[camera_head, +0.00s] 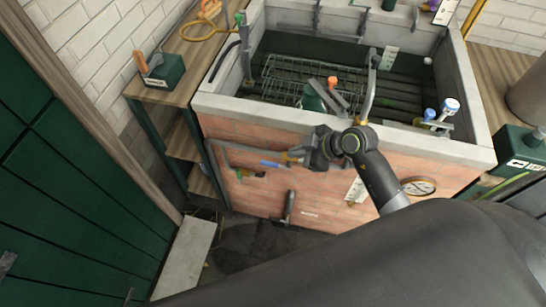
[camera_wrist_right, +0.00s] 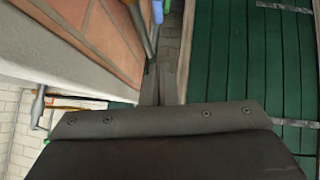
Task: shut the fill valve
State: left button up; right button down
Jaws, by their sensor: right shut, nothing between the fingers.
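A grey pipe (camera_head: 240,149) runs along the brick front of the basin. A blue lever (camera_head: 273,165) shows near its right part, close to brass-coloured fittings; I take this as the fill valve, though no label is readable. The blue lever also shows at the top of the right wrist view (camera_wrist_right: 158,12). My right gripper (camera_head: 298,154) is in front of the brick wall, just right of the blue lever, and hides part of the pipe. In the right wrist view its fingers (camera_wrist_right: 165,82) are together and empty. Contact with the lever cannot be told. My left gripper is out of view.
The stone basin rim (camera_head: 235,106) is above my gripper, with a wire rack (camera_head: 290,82) inside. A second small fitting (camera_head: 250,173) and a dark handle (camera_head: 289,205) are on the brick front. A wooden shelf (camera_head: 180,85) and green door (camera_head: 60,170) stand left.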

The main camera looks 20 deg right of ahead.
send_over(265, 162)
jog(key=s+d, duration=0.2)
jog(key=s, duration=0.1)
notch_tip(265, 162, down, 7)
jog(key=f, duration=0.2)
jog(key=shift+w+a+f, duration=0.15)
jog(key=shift+w+f, duration=0.15)
jog(key=shift+f, duration=0.05)
jog(key=shift+w+f, duration=0.1)
jog(key=shift+f, duration=0.5)
jog(key=shift+d, duration=0.2)
